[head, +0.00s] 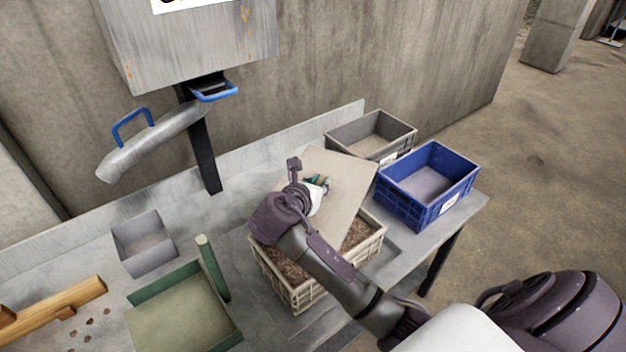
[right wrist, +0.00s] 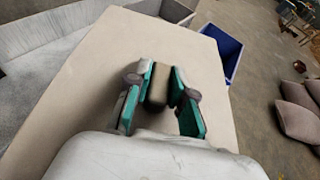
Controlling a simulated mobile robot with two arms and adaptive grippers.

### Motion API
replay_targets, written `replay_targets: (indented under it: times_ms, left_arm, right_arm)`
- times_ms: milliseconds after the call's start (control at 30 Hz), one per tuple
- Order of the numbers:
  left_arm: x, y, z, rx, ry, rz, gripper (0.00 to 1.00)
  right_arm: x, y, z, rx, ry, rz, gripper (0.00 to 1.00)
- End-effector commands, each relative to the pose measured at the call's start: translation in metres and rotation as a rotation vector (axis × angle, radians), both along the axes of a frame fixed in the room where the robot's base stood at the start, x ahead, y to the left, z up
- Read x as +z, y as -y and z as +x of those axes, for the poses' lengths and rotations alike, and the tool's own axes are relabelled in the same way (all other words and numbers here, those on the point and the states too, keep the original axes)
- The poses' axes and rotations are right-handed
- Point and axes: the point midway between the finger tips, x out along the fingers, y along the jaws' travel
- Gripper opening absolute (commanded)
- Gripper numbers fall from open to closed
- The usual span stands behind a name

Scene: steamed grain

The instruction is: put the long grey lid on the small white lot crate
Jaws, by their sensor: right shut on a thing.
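The long grey lid (head: 347,172), a flat beige-grey board, is held above the small white lot crate (head: 305,298). My right gripper (head: 319,184) is shut on the block-like handle on the lid's top; the right wrist view shows the handle (right wrist: 158,86) between the green finger pads, with the lid (right wrist: 85,85) spread below. The lid sits askew to the crate, shifted towards its back. The crate stands on the table and brown grain shows in its uncovered front part. My right arm hides some of the crate. My left gripper is not in view.
A blue crate (head: 412,205) stands right of the lid and a grey crate (head: 341,143) behind it, both close to the lid's edges. A green tray (head: 236,338), a small grey box (head: 146,258) and a wooden piece (head: 60,307) lie left. A metal chute (head: 150,150) hangs at the back.

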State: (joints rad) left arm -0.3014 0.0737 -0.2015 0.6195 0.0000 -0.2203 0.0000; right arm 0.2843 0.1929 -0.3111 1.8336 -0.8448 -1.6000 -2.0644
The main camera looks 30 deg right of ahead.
Motion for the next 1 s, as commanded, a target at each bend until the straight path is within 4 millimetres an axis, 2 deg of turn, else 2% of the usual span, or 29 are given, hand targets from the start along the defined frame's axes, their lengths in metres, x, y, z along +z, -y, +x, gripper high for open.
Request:
replay_targets:
  times_ms: [33, 100, 233, 400, 667, 1000]
  left_arm:
    - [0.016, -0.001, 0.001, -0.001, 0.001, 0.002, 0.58]
    - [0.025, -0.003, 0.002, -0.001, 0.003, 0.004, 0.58]
    - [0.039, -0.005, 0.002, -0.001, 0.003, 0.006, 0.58]
    - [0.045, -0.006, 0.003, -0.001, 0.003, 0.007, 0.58]
    - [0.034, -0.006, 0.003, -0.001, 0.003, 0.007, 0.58]
    - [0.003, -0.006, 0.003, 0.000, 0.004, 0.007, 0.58]
  right_arm:
    - [0.005, 0.003, 0.000, -0.095, -0.006, 0.008, 0.00]
    - [0.001, 0.005, -0.003, -0.211, -0.005, 0.007, 0.00]
    - [-0.005, -0.003, -0.011, -0.370, -0.005, 0.005, 0.00]
    - [-0.010, -0.015, -0.018, -0.467, 0.001, -0.001, 0.00]
    - [-0.020, -0.016, -0.019, -0.481, 0.003, -0.004, 0.00]
    - [-0.042, -0.016, -0.019, -0.479, 0.003, -0.004, 0.00]
